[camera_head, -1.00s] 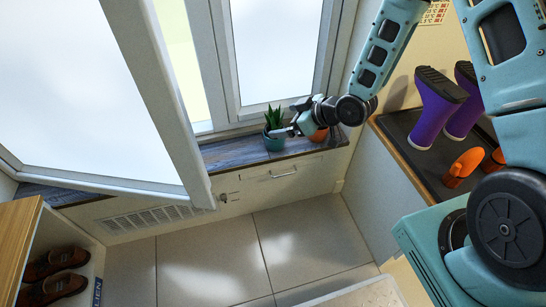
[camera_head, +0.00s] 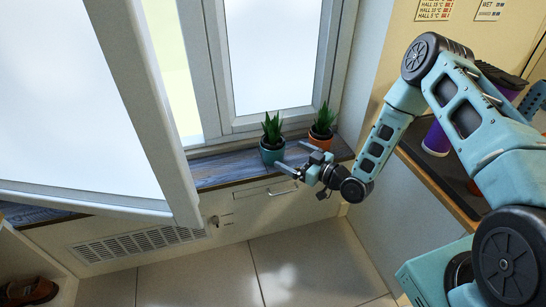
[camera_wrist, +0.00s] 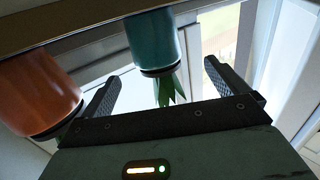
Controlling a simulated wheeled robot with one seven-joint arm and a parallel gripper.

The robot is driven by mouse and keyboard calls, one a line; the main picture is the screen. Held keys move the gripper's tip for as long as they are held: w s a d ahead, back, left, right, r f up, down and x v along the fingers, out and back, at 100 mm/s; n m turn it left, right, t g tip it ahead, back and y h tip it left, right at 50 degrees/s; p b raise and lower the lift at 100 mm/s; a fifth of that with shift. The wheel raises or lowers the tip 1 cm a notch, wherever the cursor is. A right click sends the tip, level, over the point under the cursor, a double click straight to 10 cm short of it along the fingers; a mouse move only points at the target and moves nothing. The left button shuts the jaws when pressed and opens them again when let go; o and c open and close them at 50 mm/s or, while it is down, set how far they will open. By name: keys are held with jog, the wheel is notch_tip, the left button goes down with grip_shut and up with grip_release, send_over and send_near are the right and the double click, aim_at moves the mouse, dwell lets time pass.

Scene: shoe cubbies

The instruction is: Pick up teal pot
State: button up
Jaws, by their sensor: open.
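The teal pot (camera_head: 272,153) holds a spiky green plant and stands upright on the dark wooden windowsill. An orange pot (camera_head: 320,138) with a similar plant stands to its right. My gripper (camera_head: 291,157) is open and empty, at the sill's front edge just right of and in front of the teal pot. In the wrist view the picture is upside down: the teal pot (camera_wrist: 153,42) shows beyond the space between the open fingers (camera_wrist: 160,84), and the orange pot (camera_wrist: 38,90) is close by the left finger. The pots look apart from the fingers, though contact is hard to tell.
An open window sash (camera_head: 140,110) hangs over the sill at left. A cabinet with a drawer handle (camera_head: 282,191) and a vent (camera_head: 137,243) is below. At right, a bench tray holds a purple boot (camera_head: 436,138). The tiled floor is clear.

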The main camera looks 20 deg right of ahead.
aim_at(281, 151)
jog(key=x, duration=0.3)
jog(key=shift+w+a+b, duration=0.15)
jog(key=shift+w+b, duration=0.05)
jog(key=shift+b, duration=0.15)
jog(key=b+x, duration=0.1)
jog(key=x, duration=0.1)
jog(key=b+x, duration=0.1)
jog(key=x, duration=0.1)
jog(key=shift+w+f, duration=0.1)
jog(key=shift+w, duration=0.35)
jog(key=shift+w+a, duration=0.2)
jog(key=shift+w, duration=0.15)
jog(key=c, duration=1.1)
